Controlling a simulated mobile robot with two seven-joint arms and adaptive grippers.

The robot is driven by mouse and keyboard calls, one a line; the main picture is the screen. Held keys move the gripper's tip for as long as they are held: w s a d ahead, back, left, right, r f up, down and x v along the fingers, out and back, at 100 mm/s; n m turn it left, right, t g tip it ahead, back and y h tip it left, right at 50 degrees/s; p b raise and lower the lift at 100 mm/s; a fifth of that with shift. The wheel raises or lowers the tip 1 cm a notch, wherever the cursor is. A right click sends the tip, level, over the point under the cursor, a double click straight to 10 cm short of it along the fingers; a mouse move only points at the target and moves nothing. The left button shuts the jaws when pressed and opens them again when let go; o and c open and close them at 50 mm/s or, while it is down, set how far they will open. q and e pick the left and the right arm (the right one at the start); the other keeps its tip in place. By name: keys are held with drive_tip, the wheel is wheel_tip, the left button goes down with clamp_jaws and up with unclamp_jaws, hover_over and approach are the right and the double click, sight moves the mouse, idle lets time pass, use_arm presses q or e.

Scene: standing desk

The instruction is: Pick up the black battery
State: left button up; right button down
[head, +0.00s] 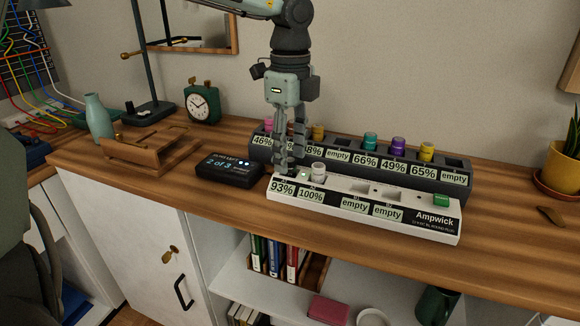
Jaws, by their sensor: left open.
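My left gripper (288,164) points straight down over the left end of the white Ampwick charger (345,203), at the slot labelled 93%. Its fingers are open and hide part of that slot and of the dark rack behind. I cannot make out a black battery; it may be hidden by the fingers. A whitish battery (318,171) stands upright in the 100% slot, just right of the fingers. The charger's other two slots are labelled empty. My right gripper is not in view.
The dark rack (455,190) behind holds pink (268,124), amber (318,131), teal (370,141), purple (397,145) and yellow (426,151) batteries. A black display box (230,172) reading "2 of 3" lies left of the charger. A clock (201,103) and wooden stand (150,150) stand further left.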

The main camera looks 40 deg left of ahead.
use_arm(q)
drive_tip(key=shift+f, duration=0.25)
clamp_jaws()
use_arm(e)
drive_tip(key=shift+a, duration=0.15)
